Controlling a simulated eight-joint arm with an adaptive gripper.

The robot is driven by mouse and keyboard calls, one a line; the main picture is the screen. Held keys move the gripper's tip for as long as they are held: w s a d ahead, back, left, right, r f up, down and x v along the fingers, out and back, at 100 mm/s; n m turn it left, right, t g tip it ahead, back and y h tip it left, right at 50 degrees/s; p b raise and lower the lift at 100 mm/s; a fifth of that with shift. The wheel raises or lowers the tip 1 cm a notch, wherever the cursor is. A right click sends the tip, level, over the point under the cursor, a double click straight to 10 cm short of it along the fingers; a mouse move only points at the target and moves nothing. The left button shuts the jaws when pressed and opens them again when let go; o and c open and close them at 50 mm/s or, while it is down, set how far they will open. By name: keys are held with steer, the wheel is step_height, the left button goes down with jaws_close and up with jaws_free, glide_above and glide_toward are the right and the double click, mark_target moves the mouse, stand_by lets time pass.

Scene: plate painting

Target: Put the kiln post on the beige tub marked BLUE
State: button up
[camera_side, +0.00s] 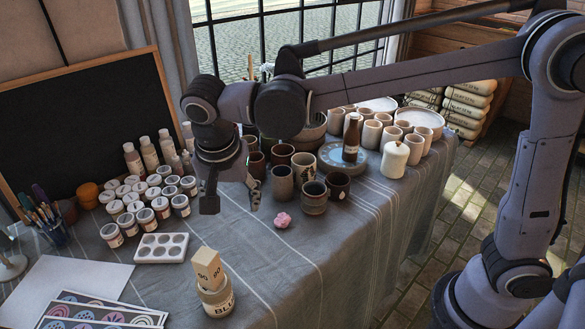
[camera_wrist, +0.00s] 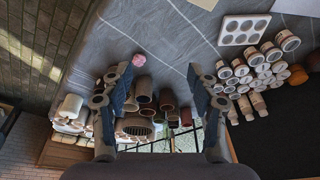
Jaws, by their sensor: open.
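The kiln post (camera_side: 208,267), a beige squared block with dark figures on its sides, stands roughly upright on top of the beige tub marked BLUE (camera_side: 216,302), near the front of the table. Its base meets the top of the tub. My gripper (camera_side: 231,198) is open and empty, behind and above the post and apart from it. In the wrist view my gripper (camera_wrist: 158,75) shows its two fingers spread wide with nothing held between them. The post and tub do not show in the wrist view.
A white paint palette (camera_side: 162,248) and several small paint jars (camera_side: 160,207) lie left of my gripper. Brown cups (camera_side: 314,198) and a pink lump (camera_side: 283,220) are to its right. A white sheet (camera_side: 75,280) lies at front left. Cloth right of the tub is clear.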

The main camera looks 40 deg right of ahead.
steer(key=s+d+f+n+t, duration=0.1)
steer(key=s+d+n, duration=0.2)
steer(key=d, duration=0.4)
steer(key=s+d+n+t+y, duration=0.1)
steer(key=s+d+n+t, duration=0.1)
steer(key=s+d, duration=0.3)
steer(key=s+d+f+n+t+y, duration=0.1)
steer(key=s+d+n, duration=0.3)
steer(key=d, duration=0.4)
steer(key=shift+d+f+n+t, duration=0.3)
steer(key=shift+f+n+t, duration=0.1)
steer(key=shift+t, duration=0.1)
